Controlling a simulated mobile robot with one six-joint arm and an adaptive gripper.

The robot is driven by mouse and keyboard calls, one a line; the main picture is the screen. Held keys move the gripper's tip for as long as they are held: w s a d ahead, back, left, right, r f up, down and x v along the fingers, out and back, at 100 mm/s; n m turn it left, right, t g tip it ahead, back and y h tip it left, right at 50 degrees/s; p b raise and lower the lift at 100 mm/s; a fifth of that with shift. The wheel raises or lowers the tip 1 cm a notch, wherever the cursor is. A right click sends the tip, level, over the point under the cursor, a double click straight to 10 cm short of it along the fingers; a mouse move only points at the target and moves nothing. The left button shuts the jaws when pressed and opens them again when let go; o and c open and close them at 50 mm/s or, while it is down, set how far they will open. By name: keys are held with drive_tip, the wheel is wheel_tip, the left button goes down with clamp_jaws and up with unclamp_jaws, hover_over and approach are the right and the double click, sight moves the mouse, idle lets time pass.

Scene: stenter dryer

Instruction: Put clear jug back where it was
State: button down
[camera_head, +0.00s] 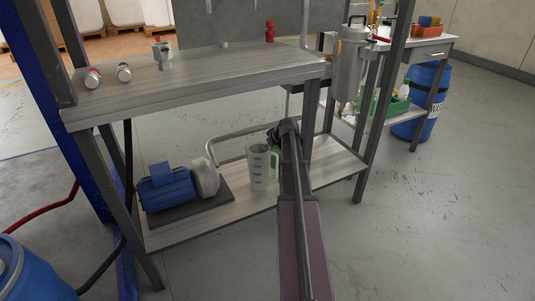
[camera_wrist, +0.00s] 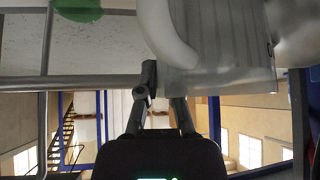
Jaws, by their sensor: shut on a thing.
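The exact finger contact is hard to see.
A blue pump motor (camera_head: 168,188) stands on the lower shelf left of the jug, with a bent grey pipe (camera_head: 235,138) behind. The upper worktop (camera_head: 205,78) is above, and a table leg (camera_head: 311,108) is close right. Shelf room is clear at the right.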

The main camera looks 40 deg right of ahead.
drive_tip(key=shift+f+b, duration=0.7)
drive_tip(key=shift+f, duration=0.5)
drive_tip(key=c, duration=0.8)
unclamp_jaws()
drive_tip(key=shift+p+v, duration=0.6)
drive_tip(key=shift+v, duration=0.25)
drive_tip(key=p+v, duration=0.8)
drive_tip(key=v, duration=0.2)
drive_tip(key=shift+r, duration=0.3)
